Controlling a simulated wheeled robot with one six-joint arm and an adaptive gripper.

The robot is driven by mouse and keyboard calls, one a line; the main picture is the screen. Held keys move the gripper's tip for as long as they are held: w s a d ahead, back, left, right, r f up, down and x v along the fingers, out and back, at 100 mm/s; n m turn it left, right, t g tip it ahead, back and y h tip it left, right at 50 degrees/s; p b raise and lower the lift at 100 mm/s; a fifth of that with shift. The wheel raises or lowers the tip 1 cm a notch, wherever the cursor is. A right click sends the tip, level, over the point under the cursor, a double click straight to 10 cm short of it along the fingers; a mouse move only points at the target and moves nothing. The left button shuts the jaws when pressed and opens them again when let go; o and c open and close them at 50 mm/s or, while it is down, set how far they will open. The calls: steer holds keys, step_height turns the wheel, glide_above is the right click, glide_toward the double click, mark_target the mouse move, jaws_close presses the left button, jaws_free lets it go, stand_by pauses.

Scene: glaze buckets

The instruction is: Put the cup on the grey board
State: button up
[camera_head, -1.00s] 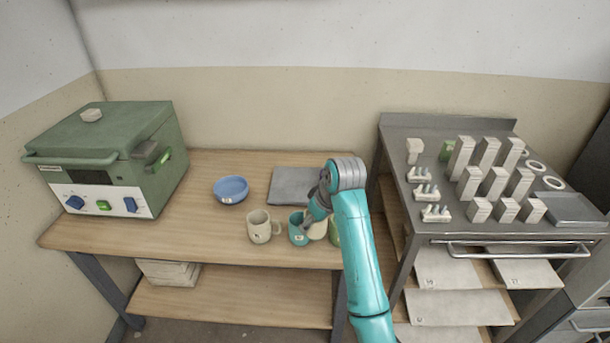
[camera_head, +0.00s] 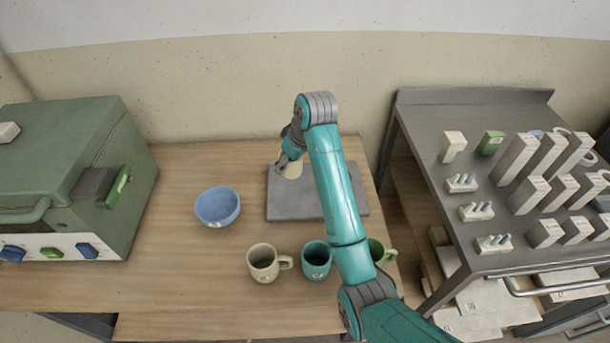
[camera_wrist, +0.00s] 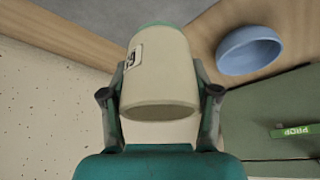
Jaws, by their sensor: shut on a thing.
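A cream cup without a visible handle (camera_wrist: 160,75) is between the two fingers of my gripper (camera_wrist: 159,98) in the wrist view. It bears a dark-and-white label and shows a green end. In the head view the cup (camera_head: 291,169) is partly behind my gripper (camera_head: 287,157), over the back left part of the grey board (camera_head: 290,205). I cannot tell whether its base touches the board. My gripper is shut on the cup. My arm hides part of the board's right side.
A cream mug (camera_head: 263,264), a teal mug (camera_head: 316,261) and a green mug (camera_head: 378,252) stand in front of the board. A blue bowl (camera_head: 217,207) is to its left. A green kiln-like box (camera_head: 75,180) stands far left, and a grey metal cart (camera_head: 440,130) at right.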

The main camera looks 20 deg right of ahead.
step_height(320, 180, down, 10)
steer(key=shift+r, duration=0.15)
stand_by(0.3)
steer(key=o, duration=1.3)
